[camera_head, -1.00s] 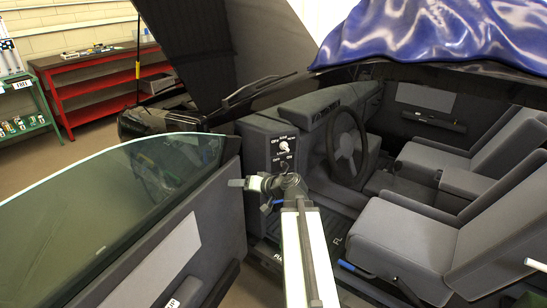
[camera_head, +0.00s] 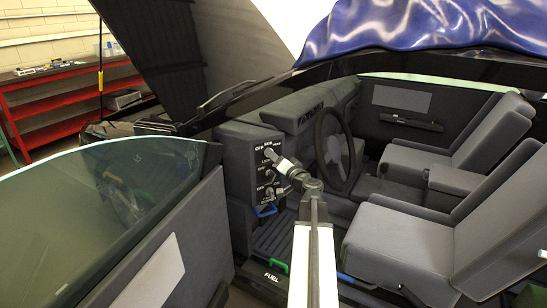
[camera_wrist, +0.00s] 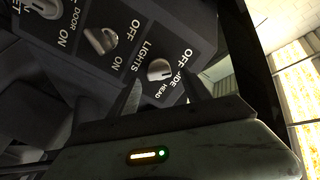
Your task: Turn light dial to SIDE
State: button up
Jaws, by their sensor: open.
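The light dial (camera_wrist: 159,69) is a pale round knob on the dark control panel (camera_wrist: 150,20), with OFF, SIDE, HEAD and LIGHTS printed around it. I cannot tell for sure which label it points to. My gripper (camera_wrist: 162,96) is open, with one finger on each side of the dial in the wrist view, and nothing is held. Whether the fingers touch the dial is unclear. In the head view my gripper (camera_head: 276,160) is in front of the panel (camera_head: 238,170) and partly covers the dial area.
A switch (camera_wrist: 102,40) marked OFF and ON sits beside the dial. In the head view the open car door (camera_head: 205,235) stands left of my arm. The steering wheel (camera_head: 334,150) and a grey seat (camera_head: 410,235) are on the right.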

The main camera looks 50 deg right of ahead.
jog(key=shift+x, duration=0.85)
grip_shut()
jog(key=shift+m, duration=0.4)
jog(key=m, duration=0.3)
jog(key=shift+s+f+m, duration=0.1)
jog(key=shift+f+m, duration=0.05)
jog(key=shift+m, duration=0.15)
jog(key=shift+f+m, duration=0.1)
jog(key=shift+m, duration=2.1)
grip_release()
